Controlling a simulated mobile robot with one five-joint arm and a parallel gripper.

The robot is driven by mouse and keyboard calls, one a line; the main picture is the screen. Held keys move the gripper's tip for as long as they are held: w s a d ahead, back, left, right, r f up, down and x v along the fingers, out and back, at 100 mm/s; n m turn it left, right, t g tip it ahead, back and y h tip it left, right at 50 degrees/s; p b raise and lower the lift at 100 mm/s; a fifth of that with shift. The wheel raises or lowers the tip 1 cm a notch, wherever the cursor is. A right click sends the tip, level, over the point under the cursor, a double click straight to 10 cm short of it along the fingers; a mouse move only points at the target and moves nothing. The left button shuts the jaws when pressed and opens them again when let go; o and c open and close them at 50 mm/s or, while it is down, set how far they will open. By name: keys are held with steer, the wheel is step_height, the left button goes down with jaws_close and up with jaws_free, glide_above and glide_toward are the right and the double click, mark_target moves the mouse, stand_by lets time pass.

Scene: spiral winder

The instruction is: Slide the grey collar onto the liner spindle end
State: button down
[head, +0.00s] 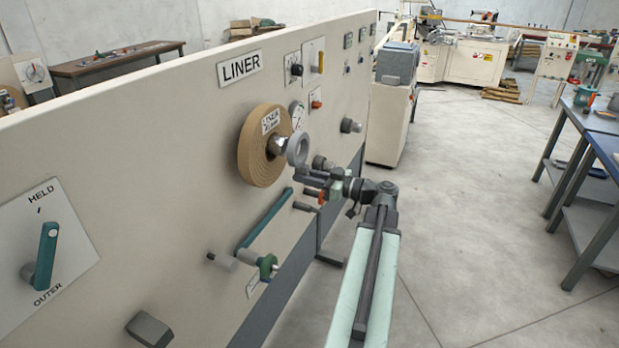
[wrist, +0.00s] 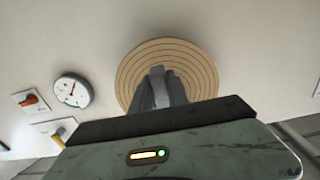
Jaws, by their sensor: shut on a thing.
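The grey collar (head: 298,149) is a short ring, held out from the panel in the head view. My gripper (head: 304,170) is shut on its lower edge. The bright metal liner spindle end (head: 279,146) sticks out from the middle of the brown liner roll (head: 258,158). The collar stands just in front of the spindle end, to its right in the picture; whether they touch I cannot tell. In the wrist view, my gripper (wrist: 160,92) covers the middle of the liner roll (wrist: 190,62). The spindle end is hidden there, and collar and fingers are hard to tell apart.
The cream panel (head: 160,160) carries the LINER label (head: 239,68), a round gauge (head: 298,114) and several knobs. A teal lever (head: 265,220) is below the roll. A dark knob (head: 351,126) juts out to the right. The floor (head: 470,200) right of my arm is clear.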

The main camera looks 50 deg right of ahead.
mark_target(275, 169)
steer(key=shift+x, duration=3.35)
steer(key=shift+w+f, duration=0.2)
steer(key=shift+w, duration=0.05)
steer(key=c, duration=0.7)
jaws_free()
steer(key=shift+v, duration=4.05)
